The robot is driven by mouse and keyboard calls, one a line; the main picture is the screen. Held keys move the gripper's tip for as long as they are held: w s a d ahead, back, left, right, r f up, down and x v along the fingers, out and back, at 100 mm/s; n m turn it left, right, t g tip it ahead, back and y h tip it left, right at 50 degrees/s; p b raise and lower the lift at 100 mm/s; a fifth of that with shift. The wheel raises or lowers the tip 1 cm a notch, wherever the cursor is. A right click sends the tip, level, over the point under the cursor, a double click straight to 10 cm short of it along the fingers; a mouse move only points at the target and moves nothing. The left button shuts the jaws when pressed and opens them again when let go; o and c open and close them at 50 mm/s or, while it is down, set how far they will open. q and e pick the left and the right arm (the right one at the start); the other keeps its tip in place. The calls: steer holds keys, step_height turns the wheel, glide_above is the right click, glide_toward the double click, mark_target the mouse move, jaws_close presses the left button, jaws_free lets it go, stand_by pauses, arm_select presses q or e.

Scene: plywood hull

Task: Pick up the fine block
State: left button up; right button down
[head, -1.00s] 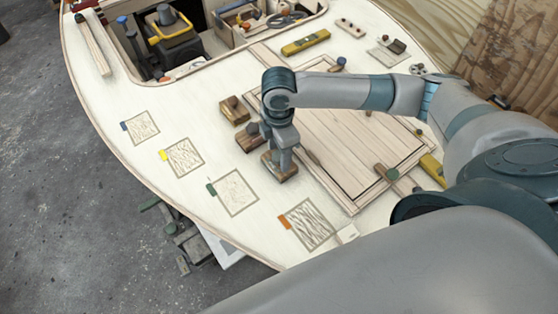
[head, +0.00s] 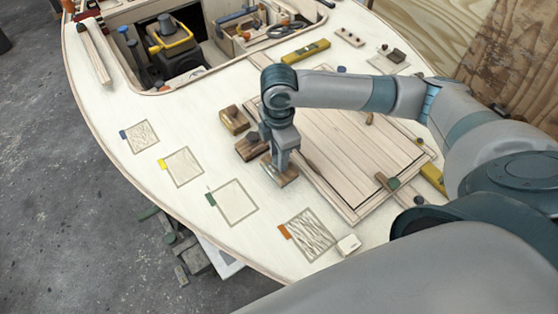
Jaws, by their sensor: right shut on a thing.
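My right gripper (head: 283,162) points down and is shut on a wooden block (head: 289,181) at the left edge of the framed panel. The block looks low, at or just above the pale deck; I cannot tell whether it touches. Two similar brown blocks with dark knobs stand just up and left of it: a nearer one (head: 251,150) and a farther one (head: 234,120). No readable mark shows which block is the fine one. My left gripper is not in view.
Framed test patches with blue, yellow, green (head: 234,203) and orange (head: 312,235) tabs line the deck's left and front. A small white block (head: 348,245) is beside the orange one. A yellow level (head: 305,50) and an open tool well lie behind.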

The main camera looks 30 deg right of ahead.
steer(key=s+d+r, duration=0.3)
steer(key=s+r, duration=0.5)
steer(key=s, duration=0.3)
steer(key=shift+d+r, duration=0.15)
steer(key=shift+d, duration=0.1)
steer(key=c, duration=1.9)
jaws_free()
steer(key=c, duration=0.4)
steer(key=shift+o, duration=0.2)
